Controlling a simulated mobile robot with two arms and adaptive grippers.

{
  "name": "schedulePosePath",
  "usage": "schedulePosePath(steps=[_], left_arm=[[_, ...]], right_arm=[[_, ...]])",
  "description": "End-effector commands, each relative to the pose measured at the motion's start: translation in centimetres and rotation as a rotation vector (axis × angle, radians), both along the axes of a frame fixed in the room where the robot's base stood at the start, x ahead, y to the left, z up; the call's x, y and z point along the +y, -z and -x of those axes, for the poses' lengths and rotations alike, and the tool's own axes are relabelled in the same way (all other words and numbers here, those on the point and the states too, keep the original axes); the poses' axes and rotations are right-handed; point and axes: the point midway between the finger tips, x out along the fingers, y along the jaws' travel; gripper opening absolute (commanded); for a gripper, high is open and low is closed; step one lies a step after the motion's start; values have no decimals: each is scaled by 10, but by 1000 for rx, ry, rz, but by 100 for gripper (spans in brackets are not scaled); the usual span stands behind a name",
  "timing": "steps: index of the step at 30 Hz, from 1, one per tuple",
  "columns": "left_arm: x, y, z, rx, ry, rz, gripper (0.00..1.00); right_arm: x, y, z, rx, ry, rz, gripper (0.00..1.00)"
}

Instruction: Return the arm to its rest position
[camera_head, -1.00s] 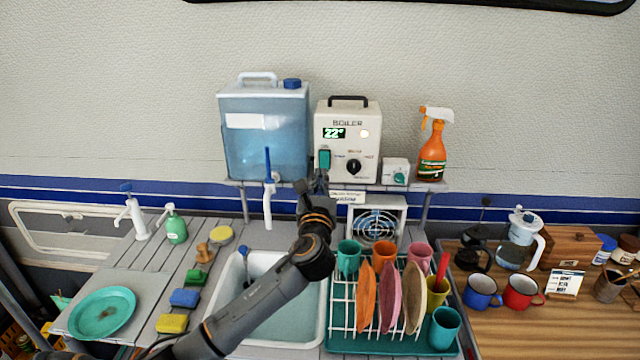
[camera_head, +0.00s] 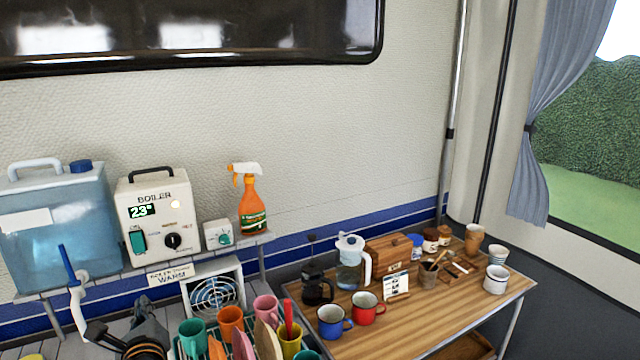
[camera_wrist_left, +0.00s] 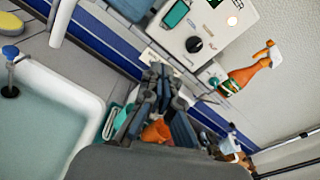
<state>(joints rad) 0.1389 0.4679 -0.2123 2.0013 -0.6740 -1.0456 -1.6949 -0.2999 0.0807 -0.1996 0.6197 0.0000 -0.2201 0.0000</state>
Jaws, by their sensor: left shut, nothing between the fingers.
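My left arm comes in at the bottom left of the head view, and only its end shows there. Its left gripper (camera_head: 144,304) points toward the wall, below the white boiler (camera_head: 160,215) and in front of the shelf edge. It is shut and empty. In the left wrist view the gripper's dark fingers (camera_wrist_left: 164,84) are together, with the boiler (camera_wrist_left: 203,28) beyond them. The boiler display reads 23° and its teal switch (camera_head: 138,241) is visible. My right gripper is not in view.
A dish rack with coloured cups (camera_head: 231,320) stands right of the gripper. A blue water tank (camera_head: 60,225) and an orange spray bottle (camera_head: 252,208) are on the shelf. The wooden table (camera_head: 395,322) holds mugs, a French press (camera_head: 316,285) and a pitcher (camera_head: 350,268).

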Motion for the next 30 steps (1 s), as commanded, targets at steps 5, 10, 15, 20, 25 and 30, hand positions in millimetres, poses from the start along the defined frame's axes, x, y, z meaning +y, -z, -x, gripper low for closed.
schedulePosePath(steps=[5, 10, 15, 20, 25, 30], left_arm=[[-41, 100, 72, -2, -124, 679, 0], [-85, 167, 154, -8, -407, 1250, 0], [-120, 199, 220, -27, -715, 1607, 0], [-145, 211, 267, -52, -969, 1801, 0], [-167, 216, 310, -85, -1230, 1936, 0], [-173, 250, 312, -92, -1315, 1952, 0]], right_arm=[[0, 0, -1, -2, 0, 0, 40], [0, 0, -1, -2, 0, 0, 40], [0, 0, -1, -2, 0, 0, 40], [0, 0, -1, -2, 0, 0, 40], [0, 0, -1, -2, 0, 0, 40], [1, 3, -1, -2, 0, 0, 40]])
